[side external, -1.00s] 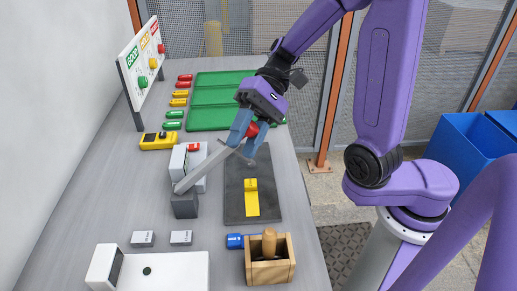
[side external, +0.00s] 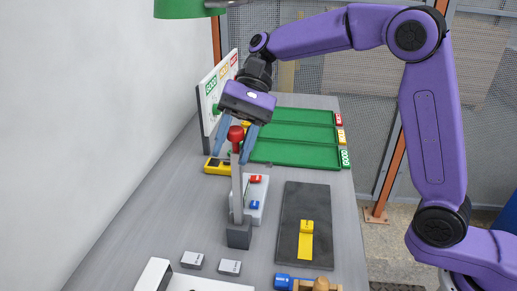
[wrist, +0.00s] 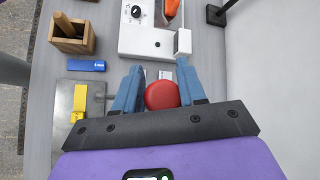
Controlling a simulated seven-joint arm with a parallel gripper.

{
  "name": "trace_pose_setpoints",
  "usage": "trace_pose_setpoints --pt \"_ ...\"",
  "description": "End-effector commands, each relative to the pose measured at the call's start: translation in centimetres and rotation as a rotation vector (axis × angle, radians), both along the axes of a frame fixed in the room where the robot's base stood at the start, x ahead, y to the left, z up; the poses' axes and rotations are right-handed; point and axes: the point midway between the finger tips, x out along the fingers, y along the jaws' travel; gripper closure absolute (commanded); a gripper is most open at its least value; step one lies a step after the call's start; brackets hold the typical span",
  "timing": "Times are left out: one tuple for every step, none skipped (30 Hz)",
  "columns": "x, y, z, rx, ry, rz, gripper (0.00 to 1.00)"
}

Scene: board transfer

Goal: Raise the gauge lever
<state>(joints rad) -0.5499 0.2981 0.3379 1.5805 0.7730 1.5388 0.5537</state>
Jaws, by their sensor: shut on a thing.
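The lever has a grey shaft (side external: 237,190) that stands close to upright on a dark grey base block (side external: 239,236). A red ball knob (side external: 236,132) tops it. My gripper (side external: 234,147) is above the lever, pointing down, with its blue fingers shut on the red knob, one on each side. In the wrist view the knob (wrist: 162,95) sits between the two fingers (wrist: 160,72). The shaft below the knob is mostly hidden there.
A white box (side external: 254,196) with red and blue pieces stands close beside the lever. A dark plate with a yellow piece (side external: 306,243) lies to the right. Green trays (side external: 295,133) and a label board (side external: 212,90) are behind. A wooden box (wrist: 72,38) shows in the wrist view.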

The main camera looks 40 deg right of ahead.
Motion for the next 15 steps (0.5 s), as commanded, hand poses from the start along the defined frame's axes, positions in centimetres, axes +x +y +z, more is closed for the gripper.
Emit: trace_pose_setpoints --pt "0.9 0.4 -0.3 0.002 -0.014 -0.006 1.00" --pt "1.2 0.7 -0.3 0.002 -0.014 -0.006 1.00" --pt "1.4 0.9 -0.3 0.002 -0.014 -0.006 1.00" --pt "1.7 1.1 -0.3 0.001 -0.015 -0.007 1.00" --pt "1.9 1.3 -0.3 0.002 -0.015 -0.007 1.00" --pt "2.1 1.5 -0.4 0.002 -0.015 -0.007 1.00" --pt "2.3 1.6 -0.4 0.002 -0.015 -0.007 1.00" --pt "2.4 1.7 -0.4 0.001 -0.016 -0.008 1.00" --pt "2.6 1.9 -0.5 0.002 -0.015 -0.009 1.00" --pt "2.7 2.0 -0.5 0.002 -0.015 -0.009 1.00" --pt "2.8 2.0 -0.5 0.002 -0.017 -0.009 1.00" --pt "2.9 2.1 -0.6 0.002 -0.017 -0.009 1.00" --pt "2.9 2.2 -0.6 0.002 -0.017 -0.009 1.00" --pt "3.0 2.2 -0.6 0.001 -0.016 -0.009 1.00" --pt "3.0 2.2 -0.6 0.001 -0.016 -0.009 1.00"
